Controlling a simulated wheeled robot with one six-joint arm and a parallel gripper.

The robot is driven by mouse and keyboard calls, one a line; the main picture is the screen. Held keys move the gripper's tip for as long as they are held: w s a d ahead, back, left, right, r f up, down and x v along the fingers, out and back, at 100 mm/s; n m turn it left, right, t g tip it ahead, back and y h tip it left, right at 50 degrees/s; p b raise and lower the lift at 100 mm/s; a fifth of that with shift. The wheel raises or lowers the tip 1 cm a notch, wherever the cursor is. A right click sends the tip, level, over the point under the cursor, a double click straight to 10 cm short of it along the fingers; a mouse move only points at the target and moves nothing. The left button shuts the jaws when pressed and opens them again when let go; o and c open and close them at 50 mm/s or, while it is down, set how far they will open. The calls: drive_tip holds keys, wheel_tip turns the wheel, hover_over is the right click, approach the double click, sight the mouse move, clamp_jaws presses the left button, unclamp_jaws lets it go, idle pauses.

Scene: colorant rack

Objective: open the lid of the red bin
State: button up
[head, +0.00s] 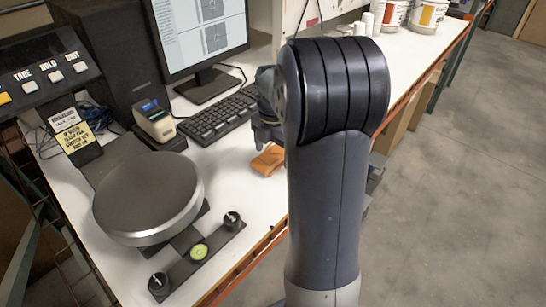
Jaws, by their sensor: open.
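I see no bin that I can make out as red, and no lid. My arm stands large in the middle of the head view and hides what lies behind it. My gripper (266,134) shows only in part, as a dark shape just left of the arm, above the white counter. Its fingertips are not clear. An orange piece (268,160) shows right below it; I cannot tell whether it is a separate thing on the counter.
On the white counter (228,165) stand a scale with a round plate (148,195), a keyboard (217,117), a monitor (197,35) and a small label printer (155,122). Paint buckets (427,15) stand at the far end. The floor (470,130) at right is clear.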

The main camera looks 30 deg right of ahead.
sight(274, 154)
drive_tip(key=shift+w+f, duration=0.1)
drive_tip(key=shift+f, duration=0.5)
drive_tip(key=c, duration=1.1)
drive_tip(key=shift+r, duration=0.15)
drive_tip(key=shift+c, duration=0.2)
wheel_tip(274, 154, up, 10)
drive_tip(key=shift+f, duration=0.15)
